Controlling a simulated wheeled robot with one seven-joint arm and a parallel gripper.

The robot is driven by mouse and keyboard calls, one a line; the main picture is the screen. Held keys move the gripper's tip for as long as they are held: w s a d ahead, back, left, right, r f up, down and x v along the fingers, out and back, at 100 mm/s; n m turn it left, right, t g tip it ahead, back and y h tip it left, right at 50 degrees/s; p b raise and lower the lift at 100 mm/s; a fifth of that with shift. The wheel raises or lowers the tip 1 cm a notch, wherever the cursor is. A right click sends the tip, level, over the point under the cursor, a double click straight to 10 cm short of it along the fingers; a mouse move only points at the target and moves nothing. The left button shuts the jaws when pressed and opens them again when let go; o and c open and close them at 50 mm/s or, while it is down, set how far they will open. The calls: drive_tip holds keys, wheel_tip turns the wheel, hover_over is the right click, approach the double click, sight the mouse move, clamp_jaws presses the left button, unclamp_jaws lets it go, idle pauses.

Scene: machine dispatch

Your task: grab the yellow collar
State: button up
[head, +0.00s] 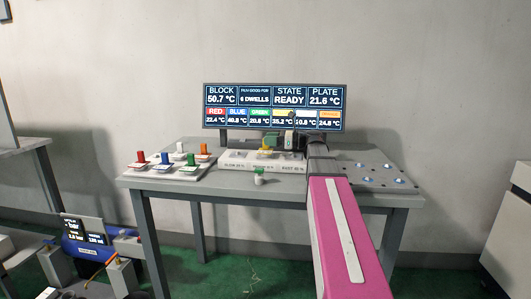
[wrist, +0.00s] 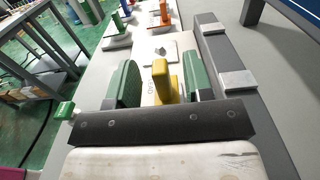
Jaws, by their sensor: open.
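The yellow collar (wrist: 161,88) stands upright on the white block in the wrist view, between the two green fingers of my gripper (wrist: 160,78). Gaps show between the collar and both fingers, so my gripper is open. In the head view my gripper (head: 279,141) is over the white block (head: 236,159), and the yellow collar (head: 266,150) shows as a small patch near it, partly hidden. I cannot tell how far the fingertips reach down past the collar.
A small green-capped piece (head: 259,177) stands at the table's front. Red (head: 141,157), blue (head: 166,158), white and orange pegs stand on a plate at left. A grey plate with shiny studs (head: 388,178) is at right. A display panel (head: 275,108) stands behind the block.

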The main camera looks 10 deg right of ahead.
drive_tip(key=shift+x, duration=0.95)
clamp_jaws()
drive_tip(key=shift+r, duration=0.1)
